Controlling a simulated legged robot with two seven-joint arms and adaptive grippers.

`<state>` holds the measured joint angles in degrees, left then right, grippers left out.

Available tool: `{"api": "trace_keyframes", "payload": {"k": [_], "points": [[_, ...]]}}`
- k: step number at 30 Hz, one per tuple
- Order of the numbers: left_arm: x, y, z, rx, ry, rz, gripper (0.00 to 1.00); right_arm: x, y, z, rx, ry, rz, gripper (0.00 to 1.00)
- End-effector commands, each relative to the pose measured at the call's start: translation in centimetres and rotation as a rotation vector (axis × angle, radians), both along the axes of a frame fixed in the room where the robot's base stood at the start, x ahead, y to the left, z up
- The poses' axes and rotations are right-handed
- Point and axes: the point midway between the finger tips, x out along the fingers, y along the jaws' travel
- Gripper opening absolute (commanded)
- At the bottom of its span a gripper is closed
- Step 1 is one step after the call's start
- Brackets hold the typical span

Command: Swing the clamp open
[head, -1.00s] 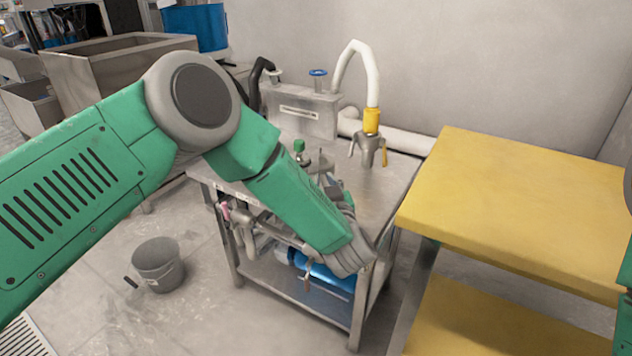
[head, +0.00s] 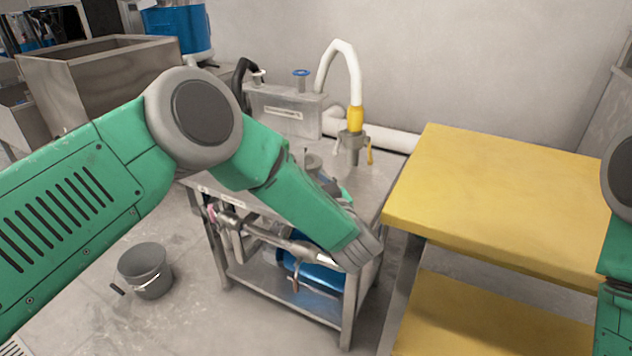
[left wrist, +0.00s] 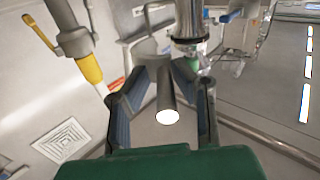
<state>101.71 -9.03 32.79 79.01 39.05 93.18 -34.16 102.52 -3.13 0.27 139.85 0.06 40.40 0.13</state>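In the left wrist view my left gripper (left wrist: 164,76) has its two dark, blue-padded fingers apart. A grey round bar (left wrist: 167,98) with a bright white end lies between them, with gaps showing on both sides. It may be the clamp's handle, but I cannot tell for sure. A shiny metal cylinder (left wrist: 190,25) stands just beyond the fingers. In the head view my left forearm crosses the metal cart (head: 376,183) and hides most of the left gripper and the clamp area. My right arm shows at the right edge, its gripper out of frame.
A yellow two-level table (head: 500,195) stands right of the cart. A white hose with a yellow fitting (head: 355,118) rises at the cart's back. A grey bucket (head: 145,270) is on the floor at left. Blue equipment (head: 315,275) sits on the cart's lower shelf.

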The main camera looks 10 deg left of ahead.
Motion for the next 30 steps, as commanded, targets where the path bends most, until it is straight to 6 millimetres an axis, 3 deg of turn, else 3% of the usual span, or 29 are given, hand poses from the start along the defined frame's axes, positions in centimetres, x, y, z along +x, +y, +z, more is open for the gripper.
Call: {"api": "trace_keyframes", "payload": {"k": [11,24,30], "points": [[-0.4,-0.3,0.0,-0.001,-0.001,0.000,0.33,-0.2,0.0,0.1,0.000,-0.003,0.000,0.40],[-7.5,-4.7,-0.1,0.001,0.000,-0.002,0.33,-0.1,0.0,0.1,0.000,-0.003,0.000,0.40],[-9.6,-5.9,-0.1,0.000,-0.001,0.000,0.33,-0.1,0.0,0.1,0.000,-0.003,0.000,0.40]]}}
